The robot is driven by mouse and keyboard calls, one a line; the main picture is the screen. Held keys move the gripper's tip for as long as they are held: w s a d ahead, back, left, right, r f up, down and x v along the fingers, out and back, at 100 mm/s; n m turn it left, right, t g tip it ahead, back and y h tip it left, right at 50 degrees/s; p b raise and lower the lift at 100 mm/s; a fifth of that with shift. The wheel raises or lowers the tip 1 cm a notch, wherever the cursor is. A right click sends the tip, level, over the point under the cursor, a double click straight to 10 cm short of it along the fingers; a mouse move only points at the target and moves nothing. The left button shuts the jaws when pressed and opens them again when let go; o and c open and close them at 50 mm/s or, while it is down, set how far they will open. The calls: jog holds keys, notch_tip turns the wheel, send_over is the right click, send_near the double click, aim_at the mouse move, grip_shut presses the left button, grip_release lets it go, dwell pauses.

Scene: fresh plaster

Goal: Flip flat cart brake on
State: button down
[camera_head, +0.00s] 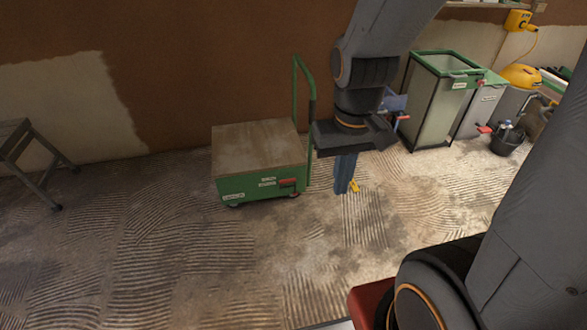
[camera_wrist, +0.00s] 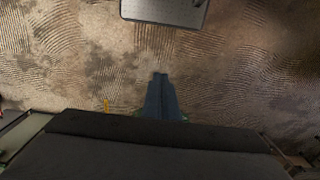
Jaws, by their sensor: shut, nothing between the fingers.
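The flat cart (camera_head: 258,145) is a low green box with a brown-grey deck and a green push handle (camera_head: 299,85) at its right rear. A red brake lever (camera_head: 288,182) sits on its front face, near the right corner, beside small white labels. My gripper (camera_head: 345,187) points down to the right of the cart, apart from the lever. Its blue fingers are together and empty. In the wrist view my gripper (camera_wrist: 161,80) shows closed over bare floor. The lever cannot be made out there.
A tall green-framed bin (camera_head: 432,100) and a grey bin (camera_head: 483,108) stand at the right rear. A black bucket (camera_head: 507,139) is further right. A small yellow object (camera_head: 354,186) lies on the floor by my gripper. A grey stand (camera_head: 30,160) is at far left. The front floor is clear.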

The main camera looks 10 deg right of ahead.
jog(key=shift+w, duration=0.1)
jog(key=w+f+t+b, duration=0.1)
jog(key=w+f+b, duration=1.2)
jog(key=w+f, duration=0.3)
jog(key=w+f+t+b, duration=0.1)
jog(key=w+f+b, duration=1.2)
jog(key=w, duration=1)
jog(key=w+f+t+b, duration=0.1)
jog(key=w+f+b, duration=1.3)
jog(key=w+f, duration=0.6)
jog(key=shift+f+t, duration=0.4)
jog(key=shift+f, duration=0.1)
jog(key=b+x, duration=0.4)
jog(key=x, duration=0.6)
jog(key=shift+b, duration=0.4)
